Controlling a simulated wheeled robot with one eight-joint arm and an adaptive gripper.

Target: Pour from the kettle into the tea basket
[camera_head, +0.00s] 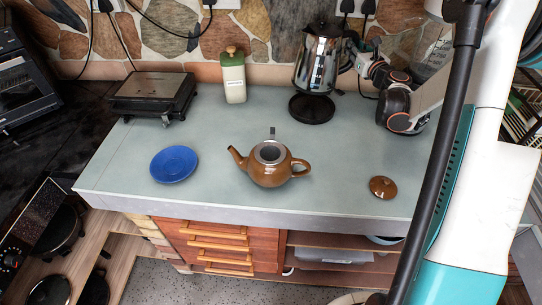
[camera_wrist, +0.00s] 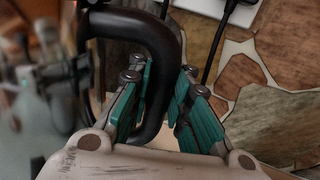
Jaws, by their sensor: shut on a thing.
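The kettle (camera_head: 318,62) is shiny metal with a black lid and handle. It is upright at the back of the counter, just above or on a round black base (camera_head: 311,109); I cannot tell which. My gripper (camera_head: 361,57) is at its right side. In the wrist view, my gripper (camera_wrist: 162,105) has its green-padded fingers closed around the kettle's black handle (camera_wrist: 172,55). The tea basket (camera_head: 270,152) is a grey metal strainer set in the open top of a brown teapot (camera_head: 271,174). The teapot's spout points left.
The teapot's brown lid (camera_head: 383,187) lies on the counter (camera_head: 218,130) to the right. A blue plate (camera_head: 174,164) lies to the left. A cream canister (camera_head: 233,78) and a black grill (camera_head: 152,94) stand at the back left. The counter between kettle and teapot is clear.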

